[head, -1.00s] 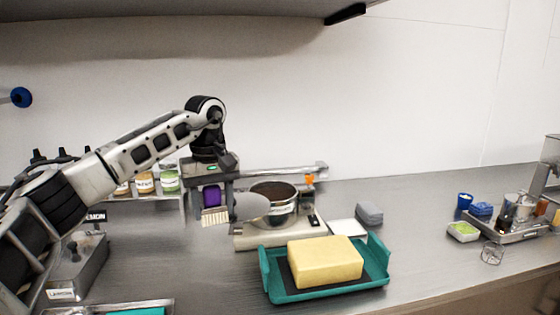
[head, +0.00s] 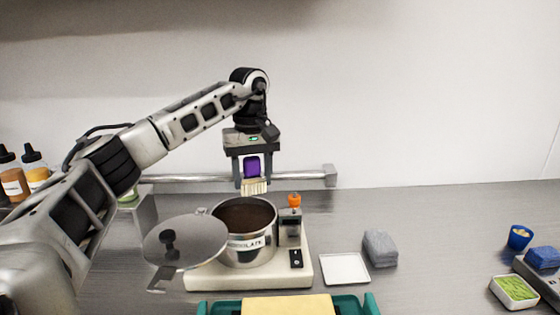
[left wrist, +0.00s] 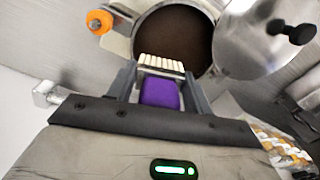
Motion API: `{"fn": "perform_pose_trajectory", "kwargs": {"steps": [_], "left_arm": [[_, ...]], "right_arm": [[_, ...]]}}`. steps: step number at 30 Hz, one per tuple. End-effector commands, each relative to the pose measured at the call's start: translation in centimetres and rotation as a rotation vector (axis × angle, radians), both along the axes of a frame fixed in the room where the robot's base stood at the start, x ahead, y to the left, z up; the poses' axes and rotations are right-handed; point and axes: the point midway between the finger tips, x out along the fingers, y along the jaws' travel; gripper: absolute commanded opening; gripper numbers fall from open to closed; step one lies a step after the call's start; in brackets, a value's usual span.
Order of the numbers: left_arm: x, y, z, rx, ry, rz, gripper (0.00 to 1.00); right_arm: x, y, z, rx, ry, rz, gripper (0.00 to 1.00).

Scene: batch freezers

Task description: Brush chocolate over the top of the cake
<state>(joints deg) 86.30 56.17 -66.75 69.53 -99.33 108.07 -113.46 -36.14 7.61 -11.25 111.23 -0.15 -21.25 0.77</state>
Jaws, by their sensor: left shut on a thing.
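My left gripper (head: 252,172) is shut on the purple handle of a brush (head: 252,168), whose pale bristles point down. In the head view the brush hangs above the back of the open chocolate pot (head: 247,245). In the left wrist view the brush (left wrist: 160,92) shows with its bristles over the near rim of the pot of dark chocolate (left wrist: 175,42). The bristles look pale and clean. The yellow cake (head: 288,306) sits in a teal tray (head: 370,304) at the bottom edge of the head view, mostly cut off. My right gripper is out of view.
The pot stands on a cream heating base (head: 300,268) with an orange knob (head: 294,199). Its lid (head: 190,241) leans beside it at left. A white square dish (head: 344,268) and grey cloths (head: 380,248) lie to the right. A rail (head: 300,174) runs along the wall.

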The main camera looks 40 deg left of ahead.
Motion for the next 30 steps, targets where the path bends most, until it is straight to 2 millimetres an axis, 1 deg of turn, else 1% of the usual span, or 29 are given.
{"fn": "perform_pose_trajectory", "kwargs": {"steps": [5,10,15,21,30], "left_arm": [[0.0,0.1,-0.5,0.000,0.001,0.001,0.32],[-0.1,0.1,-2.1,0.001,0.003,0.001,0.32],[-0.1,0.1,-3.9,0.001,0.003,0.002,0.32],[-0.1,0.1,-5.4,0.001,0.001,0.001,0.32],[-0.1,0.0,-6.0,0.000,0.000,0.001,0.32]], "right_arm": [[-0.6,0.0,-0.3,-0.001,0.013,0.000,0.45],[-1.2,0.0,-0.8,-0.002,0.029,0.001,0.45],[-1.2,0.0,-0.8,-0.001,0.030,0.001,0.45],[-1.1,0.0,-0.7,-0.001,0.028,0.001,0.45],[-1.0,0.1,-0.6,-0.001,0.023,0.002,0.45]]}}
